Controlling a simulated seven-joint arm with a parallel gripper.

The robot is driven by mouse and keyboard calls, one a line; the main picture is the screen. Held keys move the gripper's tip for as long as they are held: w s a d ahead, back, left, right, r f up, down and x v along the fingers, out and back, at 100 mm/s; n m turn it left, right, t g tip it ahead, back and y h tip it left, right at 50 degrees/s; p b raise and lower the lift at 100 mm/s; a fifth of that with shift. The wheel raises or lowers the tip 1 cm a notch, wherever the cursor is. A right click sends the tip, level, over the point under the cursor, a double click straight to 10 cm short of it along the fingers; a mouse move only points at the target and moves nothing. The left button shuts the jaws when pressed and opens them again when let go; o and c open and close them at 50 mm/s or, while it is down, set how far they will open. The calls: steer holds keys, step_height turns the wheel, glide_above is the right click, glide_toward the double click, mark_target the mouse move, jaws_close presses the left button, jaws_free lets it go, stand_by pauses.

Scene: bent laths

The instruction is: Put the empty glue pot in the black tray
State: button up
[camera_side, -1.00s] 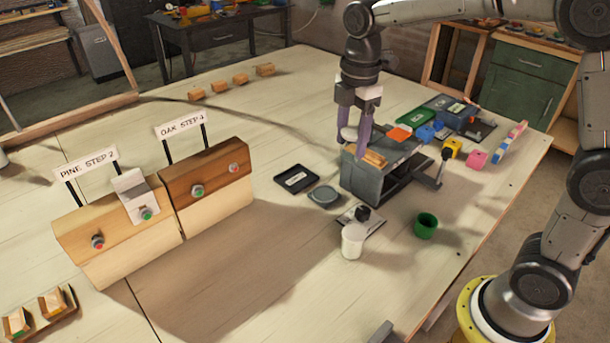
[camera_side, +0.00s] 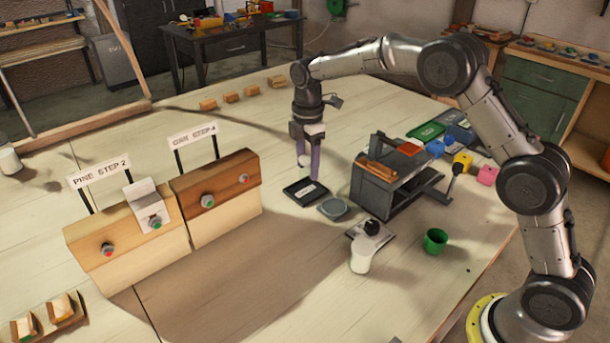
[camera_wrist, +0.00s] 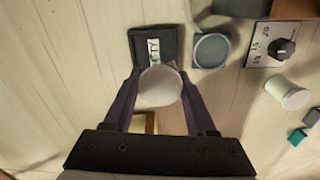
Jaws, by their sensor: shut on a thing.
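My gripper (camera_side: 309,177) is shut on a white pot, which shows only in part between the purple fingers in the side view. In the wrist view, the round white top of the pot (camera_wrist: 160,86) lies between the fingertips. The black tray (camera_side: 293,193) lies flat on the table right below the gripper. In the wrist view the tray (camera_wrist: 139,40) has a white label ending in "TY", and the pot covers its near edge. The pot seems to be above the tray; I cannot tell whether it touches. A second white pot (camera_side: 360,257) stands nearer the front.
A grey round dish (camera_side: 333,208) sits right beside the tray. A dial plate (camera_side: 370,233), a green cup (camera_side: 435,240) and a grey vise (camera_side: 388,188) stand to the right. Wooden blocks with signs (camera_side: 215,190) stand to the left. Another white pot (camera_side: 9,159) is at far left.

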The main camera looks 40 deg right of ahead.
mark_target(305, 176)
steer(key=shift+w+f, duration=0.35)
steer(key=shift+f, duration=0.05)
steer(key=shift+w+f, duration=0.15)
steer(key=shift+f, duration=1.5)
steer(key=shift+f, duration=0.2)
steer(key=o, duration=1.4)
steer(key=shift+r, duration=0.1)
